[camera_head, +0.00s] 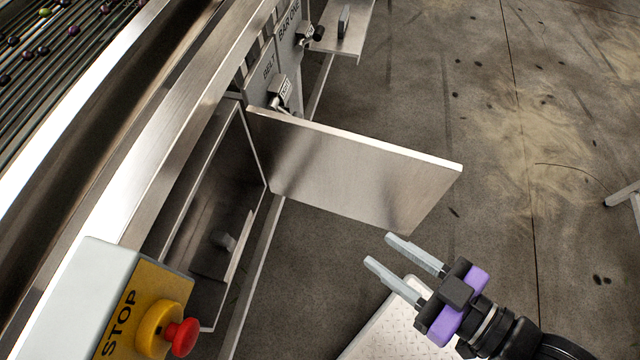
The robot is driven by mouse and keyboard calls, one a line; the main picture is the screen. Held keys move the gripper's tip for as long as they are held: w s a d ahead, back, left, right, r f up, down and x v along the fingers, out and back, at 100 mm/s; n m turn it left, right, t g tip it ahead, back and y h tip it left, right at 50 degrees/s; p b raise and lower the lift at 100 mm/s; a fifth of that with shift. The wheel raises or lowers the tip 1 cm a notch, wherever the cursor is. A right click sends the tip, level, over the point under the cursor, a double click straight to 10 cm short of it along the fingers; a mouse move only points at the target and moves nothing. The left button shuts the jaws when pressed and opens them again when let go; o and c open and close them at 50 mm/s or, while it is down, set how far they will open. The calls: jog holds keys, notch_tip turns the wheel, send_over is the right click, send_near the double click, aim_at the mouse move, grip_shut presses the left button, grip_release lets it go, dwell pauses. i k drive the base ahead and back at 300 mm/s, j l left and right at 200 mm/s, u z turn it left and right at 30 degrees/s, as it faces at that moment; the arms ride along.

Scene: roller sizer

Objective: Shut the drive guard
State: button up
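The drive guard (350,168) is a flat metal door panel standing swung out from the machine's side, roughly at a right angle to it. Its hinged edge is at the far side of the open compartment (215,215). Dark parts show inside the compartment. My gripper (378,250) is at the lower right, below the guard's free end in the picture. Its two grey fingers are apart with nothing between them. They point up and left toward the guard's near face, and a gap shows between fingers and panel.
A yellow STOP box with a red button (182,337) sits at the lower left. Rollers with small dark fruit (60,50) run along the upper left. A metal tread plate (385,335) lies beneath my gripper. Floor at right is mostly clear.

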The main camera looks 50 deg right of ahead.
aim_at(380, 184)
jog(key=l+u, duration=0.25)
jog(key=u, duration=0.15)
jog(key=l+u, duration=0.3)
jog(key=u, duration=0.15)
jog(key=l+u, duration=0.25)
jog(key=u, duration=0.15)
jog(key=k+l+u, duration=0.25)
jog(key=l, duration=0.5)
jog(key=k+l+u, duration=0.25)
jog(key=k+l, duration=0.25)
jog(key=l, duration=0.15)
jog(key=k+l+u, duration=0.25)
jog(key=k+l, duration=0.65)
jog(key=l, duration=0.15)
jog(key=k+l, duration=0.35)
jog(key=l, duration=0.15)
